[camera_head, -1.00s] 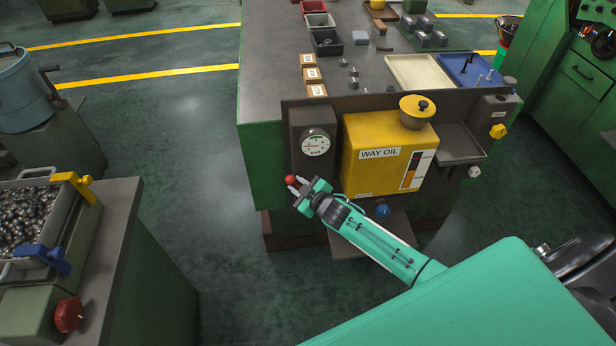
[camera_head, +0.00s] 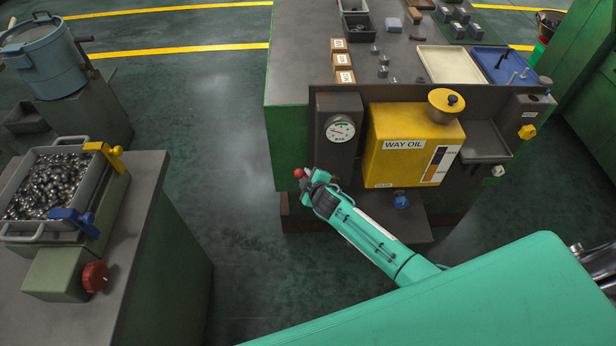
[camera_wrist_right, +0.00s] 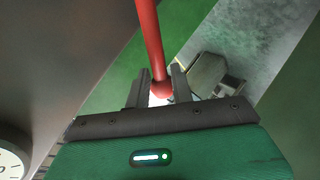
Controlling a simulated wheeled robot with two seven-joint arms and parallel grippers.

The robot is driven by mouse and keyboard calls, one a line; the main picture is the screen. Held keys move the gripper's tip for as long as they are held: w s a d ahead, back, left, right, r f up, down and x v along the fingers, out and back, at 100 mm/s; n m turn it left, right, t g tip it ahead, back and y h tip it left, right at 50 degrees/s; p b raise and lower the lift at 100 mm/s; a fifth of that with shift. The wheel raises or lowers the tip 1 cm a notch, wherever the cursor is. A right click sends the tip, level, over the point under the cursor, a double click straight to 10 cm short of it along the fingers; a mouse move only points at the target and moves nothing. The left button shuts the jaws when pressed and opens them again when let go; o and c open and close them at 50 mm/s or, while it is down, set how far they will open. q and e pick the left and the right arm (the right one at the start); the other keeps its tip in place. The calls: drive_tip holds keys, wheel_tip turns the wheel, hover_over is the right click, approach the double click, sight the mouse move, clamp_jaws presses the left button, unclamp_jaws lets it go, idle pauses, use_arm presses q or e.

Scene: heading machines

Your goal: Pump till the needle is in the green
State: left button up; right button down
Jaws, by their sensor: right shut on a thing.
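The gauge (camera_head: 341,129) has a round white dial and sits on a dark panel left of the yellow way oil tank (camera_head: 408,145). Its needle is too small to read surely against the coloured marks. The red ball knob (camera_head: 298,173) of the pump lever is below and left of the gauge. My right gripper (camera_head: 304,178) is shut on this knob. In the right wrist view the red lever (camera_wrist_right: 149,35) runs down to the ball between the two dark fingers of my right gripper (camera_wrist_right: 161,88). My left gripper is not in view.
A blue knob (camera_head: 401,201) sits below the tank, close to my right arm. The workbench (camera_head: 295,75) above holds trays and small parts. At the left stands a bin of steel balls (camera_head: 60,185) with yellow and blue handles. Floor between is clear.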

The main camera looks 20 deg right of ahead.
drive_tip(key=shift+a, duration=0.1)
drive_tip(key=c, duration=1.4)
unclamp_jaws()
drive_tip(key=shift+o, duration=0.2)
drive_tip(key=shift+s, duration=0.1)
drive_tip(key=v, duration=1.3)
drive_tip(key=shift+s+r+b, duration=0.2)
drive_tip(key=shift+r+b, duration=0.05)
drive_tip(key=shift+b, duration=0.2)
